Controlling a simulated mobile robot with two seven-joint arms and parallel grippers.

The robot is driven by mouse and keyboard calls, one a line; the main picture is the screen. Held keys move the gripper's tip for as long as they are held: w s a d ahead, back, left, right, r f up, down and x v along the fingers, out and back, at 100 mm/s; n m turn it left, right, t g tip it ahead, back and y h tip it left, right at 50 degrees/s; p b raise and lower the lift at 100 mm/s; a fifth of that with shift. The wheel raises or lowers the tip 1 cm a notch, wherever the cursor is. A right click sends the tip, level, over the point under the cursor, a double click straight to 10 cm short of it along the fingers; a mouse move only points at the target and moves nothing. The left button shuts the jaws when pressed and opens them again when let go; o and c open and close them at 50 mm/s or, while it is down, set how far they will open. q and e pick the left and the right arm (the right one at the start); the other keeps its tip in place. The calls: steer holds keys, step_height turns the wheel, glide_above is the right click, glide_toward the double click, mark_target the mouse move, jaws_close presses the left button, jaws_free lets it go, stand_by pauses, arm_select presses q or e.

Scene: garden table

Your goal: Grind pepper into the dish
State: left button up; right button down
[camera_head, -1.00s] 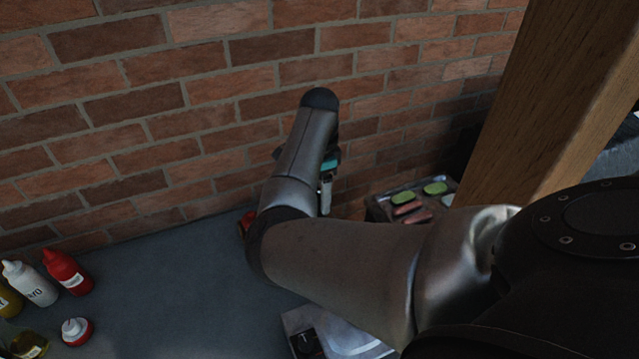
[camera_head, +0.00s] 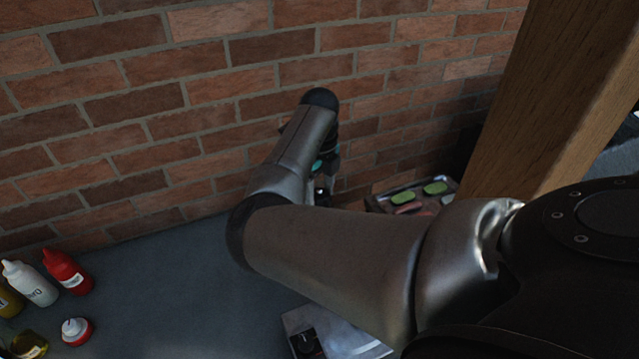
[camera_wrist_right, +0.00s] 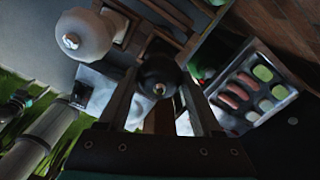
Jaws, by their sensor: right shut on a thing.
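My right gripper (camera_head: 321,190) is mostly hidden behind my own forearm in the head view, near the brick wall. In the right wrist view it is shut on a dark, round-topped pepper mill (camera_wrist_right: 158,75) with a small metal knob. The mill's lower part is hidden. A tray-like dish (camera_wrist_right: 236,121) with sausages and green pieces lies to the right of the mill in that view, apart from it. The dish also shows right of the gripper in the head view (camera_head: 371,204), partly covered by my arm. My left gripper is not in view.
A pale, rounded thing with a metal knob (camera_wrist_right: 85,35) stands at upper left in the wrist view. Red (camera_head: 68,272) and white (camera_head: 32,284) squeeze bottles stand at the table's left. The brick wall (camera_head: 150,100) is behind; a wooden post (camera_head: 550,90) rises at right.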

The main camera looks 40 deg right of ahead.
stand_by(0.3)
steer(key=n, duration=0.3)
steer(key=shift+n, duration=0.3)
steer(key=n, duration=0.3)
steer(key=shift+c, duration=1)
jaws_free()
steer(key=shift+r, duration=0.1)
steer(key=shift+r, duration=3.4)
